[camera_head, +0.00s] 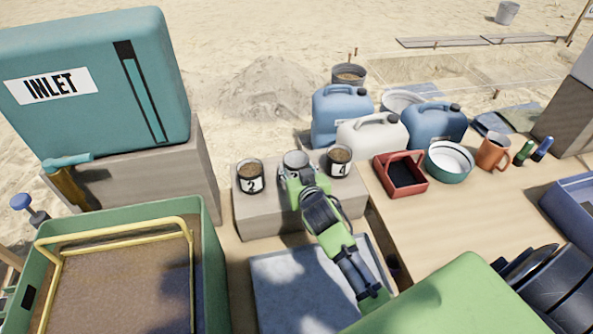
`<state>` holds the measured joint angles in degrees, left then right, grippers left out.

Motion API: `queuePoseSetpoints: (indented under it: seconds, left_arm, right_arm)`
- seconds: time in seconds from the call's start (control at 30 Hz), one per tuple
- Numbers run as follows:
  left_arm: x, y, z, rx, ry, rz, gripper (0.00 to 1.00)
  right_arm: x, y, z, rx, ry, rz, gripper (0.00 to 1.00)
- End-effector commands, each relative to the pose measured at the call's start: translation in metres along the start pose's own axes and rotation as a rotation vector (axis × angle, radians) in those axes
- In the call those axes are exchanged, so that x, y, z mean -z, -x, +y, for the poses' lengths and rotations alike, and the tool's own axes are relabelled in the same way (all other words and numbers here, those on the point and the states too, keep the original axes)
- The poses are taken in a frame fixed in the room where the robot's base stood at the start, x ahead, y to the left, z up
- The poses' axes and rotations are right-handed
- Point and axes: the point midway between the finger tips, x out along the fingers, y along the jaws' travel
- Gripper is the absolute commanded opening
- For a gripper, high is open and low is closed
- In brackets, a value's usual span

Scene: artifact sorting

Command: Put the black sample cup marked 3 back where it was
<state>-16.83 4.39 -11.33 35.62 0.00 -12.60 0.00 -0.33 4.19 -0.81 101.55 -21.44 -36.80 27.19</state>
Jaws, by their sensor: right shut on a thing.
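My right gripper (297,176) reaches up from the lower right and is shut on a cup (296,159). Only the cup's pale rim and grey inside show above the green fingers; its side and any mark are hidden. The cup is at the wooden block (262,217), in the gap between the black cup marked 2 (250,182) on the left and the black cup marked 4 (340,166) on the right. I cannot tell whether it touches the block. Cups 2 and 4 stand upright with brown soil in them. My left gripper is not in view.
A grey tray (285,292) lies in front of the block. A green bin (213,262) with a yellow-framed sieve stands left, below the teal INLET tank (100,85). Jerrycans (372,134) stand behind; a red caddy (400,174) and teal bowl (449,161) are right.

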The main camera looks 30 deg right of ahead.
Motion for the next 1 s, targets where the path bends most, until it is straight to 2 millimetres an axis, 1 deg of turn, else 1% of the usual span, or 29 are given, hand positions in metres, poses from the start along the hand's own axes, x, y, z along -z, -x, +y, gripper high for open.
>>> queuePoseSetpoints:
  seconds: [0.07, 0.2, 0.23, 0.3, 0.63, 0.73, 0.87, 1.0]
  left_arm:
    - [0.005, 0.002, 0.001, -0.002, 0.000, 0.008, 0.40]
    - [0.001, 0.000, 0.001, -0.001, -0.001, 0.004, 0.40]
    - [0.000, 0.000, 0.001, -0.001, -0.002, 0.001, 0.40]
    - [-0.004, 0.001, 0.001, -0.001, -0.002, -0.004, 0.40]
    - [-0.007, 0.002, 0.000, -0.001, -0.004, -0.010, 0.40]
    - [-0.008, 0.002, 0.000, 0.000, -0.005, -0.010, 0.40]
    - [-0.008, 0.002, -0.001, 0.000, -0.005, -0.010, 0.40]
    - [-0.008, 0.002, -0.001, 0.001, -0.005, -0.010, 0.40]
  right_arm:
    - [-0.001, 0.000, 0.000, 0.000, -0.001, -0.005, 0.14]
    - [-0.003, -0.001, 0.000, 0.000, -0.001, -0.005, 0.14]
    - [-0.004, -0.001, 0.000, 0.000, 0.000, -0.005, 0.47]
    - [-0.003, -0.001, 0.000, 0.000, 0.000, -0.005, 0.62]
    - [-0.001, 0.000, 0.000, 0.000, 0.000, -0.003, 0.62]
    - [0.000, 0.005, 0.000, 0.001, -0.001, -0.003, 0.62]
    - [-0.001, 0.022, 0.000, 0.001, -0.001, -0.004, 0.62]
    - [-0.001, 0.051, -0.001, 0.001, -0.002, -0.004, 0.62]
